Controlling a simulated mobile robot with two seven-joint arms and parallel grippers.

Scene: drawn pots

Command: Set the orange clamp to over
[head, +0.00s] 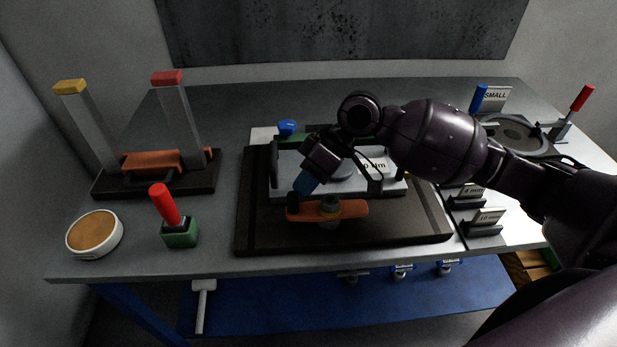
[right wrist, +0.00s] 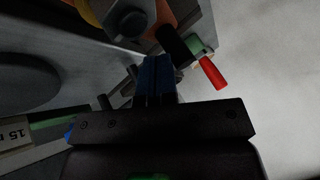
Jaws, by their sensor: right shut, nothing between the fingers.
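The orange clamp (head: 350,208) is a flat bar on a round grey pivot at the front of the dark tray. It lies roughly left to right, along the front of the grey plate (head: 280,184). My right gripper (head: 298,194) is shut and empty, with its blue fingers pointing down at the clamp's left end. Whether it touches the clamp cannot be told. In the right wrist view the shut blue fingers (right wrist: 155,76) show below part of the orange clamp (right wrist: 164,16). My left gripper is not in view.
A red-handled lever (head: 165,206) on a green block stands left of the tray (head: 243,225). A round tan-topped dish (head: 95,232) and a stand with two tall posts (head: 185,122) are further left. Labelled plates (head: 484,222) stand at right. My right arm covers the back right.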

